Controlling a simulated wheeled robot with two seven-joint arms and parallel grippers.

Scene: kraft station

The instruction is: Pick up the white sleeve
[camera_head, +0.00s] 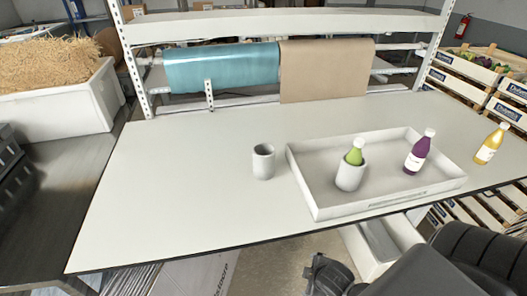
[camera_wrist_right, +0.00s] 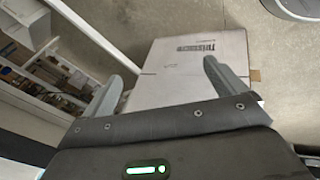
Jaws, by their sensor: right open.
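A white sleeve (camera_head: 263,162), a short open cylinder, stands upright and empty on the white table (camera_head: 190,185), left of the tray. A second, similar sleeve (camera_head: 349,177) stands in the white tray (camera_head: 400,200), with a green bottle (camera_head: 355,153) in it. My right gripper (camera_head: 322,272) is low in front of the table's front edge, apart from both sleeves. In the right wrist view my right gripper (camera_wrist_right: 165,80) is open with nothing between its fingers; no sleeve shows there. My left gripper is not in view.
A purple bottle (camera_head: 417,153) stands in the tray and a yellow bottle (camera_head: 490,146) right of it on the table. Paper rolls (camera_head: 222,68) hang behind. A cardboard box (camera_wrist_right: 190,70) lies below on the floor. The table's left part is clear.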

